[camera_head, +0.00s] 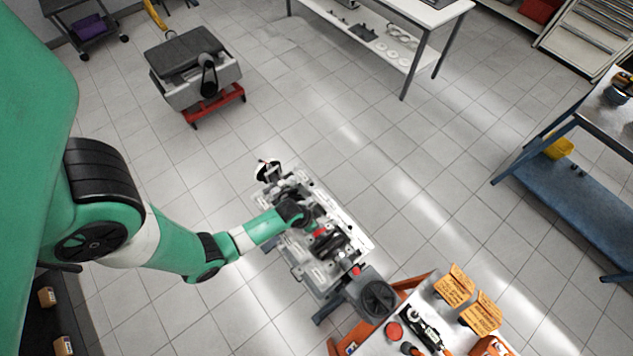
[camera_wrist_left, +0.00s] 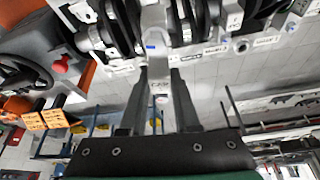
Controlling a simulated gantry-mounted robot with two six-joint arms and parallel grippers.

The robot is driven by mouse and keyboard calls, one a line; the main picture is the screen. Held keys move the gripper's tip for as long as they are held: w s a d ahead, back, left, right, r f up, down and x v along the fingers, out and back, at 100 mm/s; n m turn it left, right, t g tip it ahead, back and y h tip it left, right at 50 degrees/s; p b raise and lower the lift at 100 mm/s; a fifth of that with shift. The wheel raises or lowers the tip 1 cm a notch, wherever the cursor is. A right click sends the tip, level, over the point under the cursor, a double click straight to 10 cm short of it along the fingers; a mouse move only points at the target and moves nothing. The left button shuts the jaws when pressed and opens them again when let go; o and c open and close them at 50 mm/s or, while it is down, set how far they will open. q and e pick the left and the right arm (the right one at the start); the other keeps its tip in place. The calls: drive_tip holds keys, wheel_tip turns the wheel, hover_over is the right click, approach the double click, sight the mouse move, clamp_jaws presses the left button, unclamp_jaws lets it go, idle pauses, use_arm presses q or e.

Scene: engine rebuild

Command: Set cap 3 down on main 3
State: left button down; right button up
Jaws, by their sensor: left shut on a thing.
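My left gripper (camera_head: 312,226) is over the engine block (camera_head: 318,274) in the head view. In the left wrist view the two fingers of the left gripper (camera_wrist_left: 159,75) are shut on a grey metal cap (camera_wrist_left: 157,48) with a blue mark and small lettering that looks like a cap label. The cap is at the row of dark crankshaft parts (camera_wrist_left: 105,22) along the block. Small white labels line the block's edge; the main 3 label cannot be read with certainty. Whether the cap touches its seat is hidden. My right gripper is not in view.
An engine stand with a grey round wheel (camera_head: 378,299) is at the block's lower right. Beside it, a white table (camera_head: 452,334) holds orange cards (camera_head: 455,285) and tools. Open tiled floor surrounds the block.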

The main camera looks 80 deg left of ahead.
use_arm(q)
drive_tip(key=shift+w+f+n+y, duration=0.25)
drive_tip(key=shift+w+n+y, duration=0.05)
drive_tip(key=shift+w+n, duration=0.3)
drive_tip(key=shift+f+n, duration=0.1)
drive_tip(key=shift+n, duration=0.2)
drive_tip(key=shift+a+f, duration=0.1)
drive_tip(key=b, duration=0.6)
hover_over(319, 231)
drive_tip(key=f, duration=0.6)
drive_tip(key=shift+w, duration=0.2)
drive_tip(key=shift+s+r, duration=0.1)
drive_tip(key=shift+f+b, duration=1.75)
drive_tip(key=shift+f, duration=0.2)
idle(0.4)
drive_tip(key=c, duration=0.9)
unclamp_jaws()
